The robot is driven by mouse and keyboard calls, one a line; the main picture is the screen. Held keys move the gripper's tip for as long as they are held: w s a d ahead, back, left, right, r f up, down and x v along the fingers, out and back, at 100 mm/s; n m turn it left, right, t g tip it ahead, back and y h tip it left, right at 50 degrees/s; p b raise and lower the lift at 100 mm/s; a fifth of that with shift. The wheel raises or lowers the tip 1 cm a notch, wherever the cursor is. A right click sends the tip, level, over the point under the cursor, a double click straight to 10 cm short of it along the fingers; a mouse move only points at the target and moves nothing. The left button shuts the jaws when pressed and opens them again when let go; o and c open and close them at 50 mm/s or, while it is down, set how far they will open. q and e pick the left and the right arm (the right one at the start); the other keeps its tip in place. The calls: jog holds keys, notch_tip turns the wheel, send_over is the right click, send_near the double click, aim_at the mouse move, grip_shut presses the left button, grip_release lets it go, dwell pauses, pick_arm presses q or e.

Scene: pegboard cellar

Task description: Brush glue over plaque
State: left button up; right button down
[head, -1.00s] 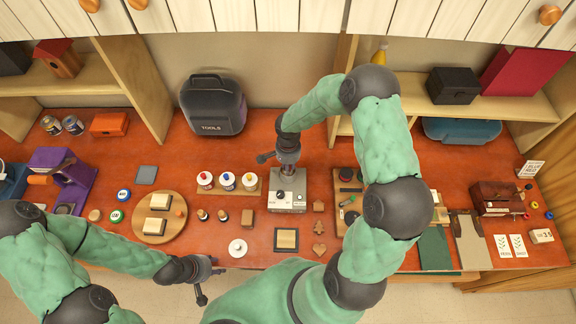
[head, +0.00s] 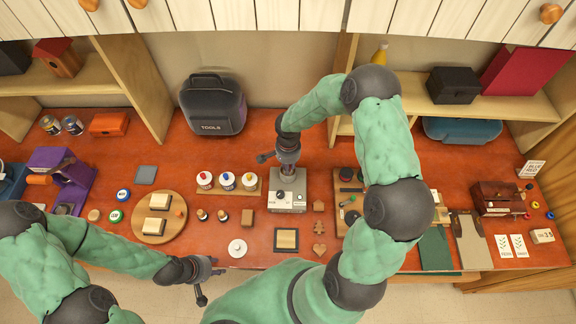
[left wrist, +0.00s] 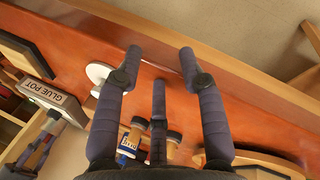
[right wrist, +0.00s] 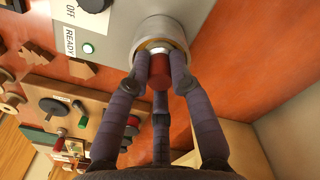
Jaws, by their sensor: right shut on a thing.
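The glue pot (head: 288,202) is a grey box with a dark knob, standing mid-table; the right wrist view shows its round metal cup (right wrist: 163,32) and a lit green lamp. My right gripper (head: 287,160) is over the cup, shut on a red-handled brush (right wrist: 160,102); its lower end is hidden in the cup. The plaque (head: 286,240), a light square with a dark border, lies flat in front of the pot. My left gripper (left wrist: 161,62) is open and empty, off the table's front edge. A white knobbed disc (head: 237,248) lies left of the plaque.
Three white jars (head: 227,181) stand on a wooden rack left of the pot. A round board (head: 159,229) holds blocks further left. Small wooden shapes (head: 319,250) lie right of the plaque, with a tool board (head: 350,185) beyond. My right arm covers part of the table's right side.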

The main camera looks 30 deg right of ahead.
jog(key=shift+s+f, duration=0.1)
dwell(1.3)
jog(key=shift+r, duration=0.7)
jog(key=shift+r+p, duration=0.3)
jog(key=shift+r, duration=0.35)
jog(key=shift+r+p, duration=0.95)
jog(key=shift+r, duration=1.3)
